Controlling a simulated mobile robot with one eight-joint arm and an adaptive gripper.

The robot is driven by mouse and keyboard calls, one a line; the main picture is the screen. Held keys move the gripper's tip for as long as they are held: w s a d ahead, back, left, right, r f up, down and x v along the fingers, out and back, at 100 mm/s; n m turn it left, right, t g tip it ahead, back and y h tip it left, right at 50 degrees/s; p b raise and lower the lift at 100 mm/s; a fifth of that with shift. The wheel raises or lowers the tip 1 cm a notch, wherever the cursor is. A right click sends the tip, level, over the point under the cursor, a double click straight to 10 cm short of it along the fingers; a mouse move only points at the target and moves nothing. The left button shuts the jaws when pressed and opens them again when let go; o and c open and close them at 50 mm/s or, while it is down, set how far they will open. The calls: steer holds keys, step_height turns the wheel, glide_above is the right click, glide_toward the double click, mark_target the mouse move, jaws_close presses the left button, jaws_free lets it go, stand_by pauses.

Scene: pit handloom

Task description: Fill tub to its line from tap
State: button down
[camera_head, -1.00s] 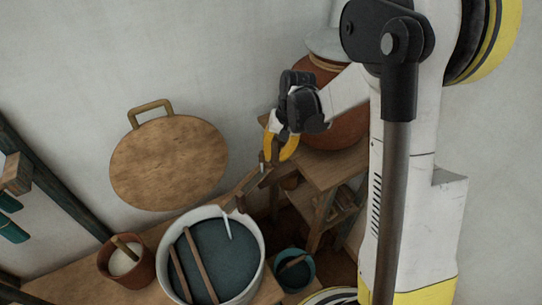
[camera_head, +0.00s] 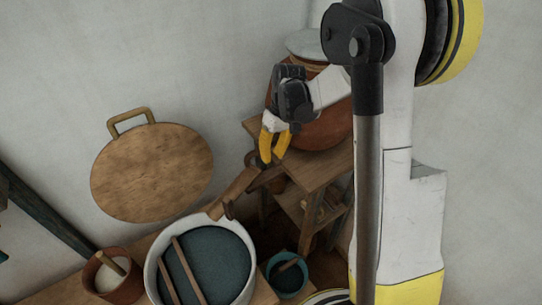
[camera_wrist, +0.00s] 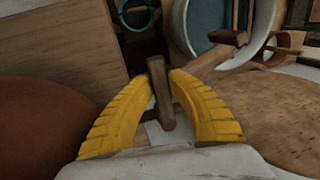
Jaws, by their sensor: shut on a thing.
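The white tub (camera_head: 150,268) stands on a wooden surface and holds dark blue liquid (camera_head: 222,262); a fill line cannot be made out. Two wooden sticks (camera_head: 187,270) lean across it. The brown tap (camera_head: 240,189) reaches over the tub's back right rim, and no stream shows at its mouth. My gripper (camera_head: 268,158) is above and right of the tub at the tap's upper end. In the wrist view its yellow fingers (camera_wrist: 166,84) are shut on the brown tap handle (camera_wrist: 160,98), with the tap spout (camera_wrist: 216,50) beyond.
A large red-brown jar (camera_head: 318,128) with a grey lid stands on a wooden stand (camera_head: 318,168) behind my gripper. A round wooden board (camera_head: 150,172) leans on the wall. A clay pot (camera_head: 122,290) and a small teal bucket (camera_head: 288,283) flank the tub.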

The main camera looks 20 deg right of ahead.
stand_by(0.3)
steer(key=c, duration=1.3)
jaws_free()
steer(key=shift+o, duration=0.2)
steer(key=shift+r, duration=0.1)
step_height(320, 180, up, 12)
steer(key=d, duration=0.2)
steer(key=shift+w+d+f, duration=0.15)
steer(key=shift+w+f, duration=0.05)
steer(key=shift+w, duration=0.05)
steer(key=s+a+f+m+t+h+b, duration=0.1)
steer(key=s+a+t+b, duration=0.1)
steer(key=s, duration=0.7)
steer(key=s+a+f+m+t+h+b, duration=0.1)
steer(key=s+a+t+b, duration=0.2)
steer(key=s, duration=0.7)
steer(key=a+t, duration=0.2)
steer(key=a, duration=0.1)
steer(key=shift+t, duration=0.3)
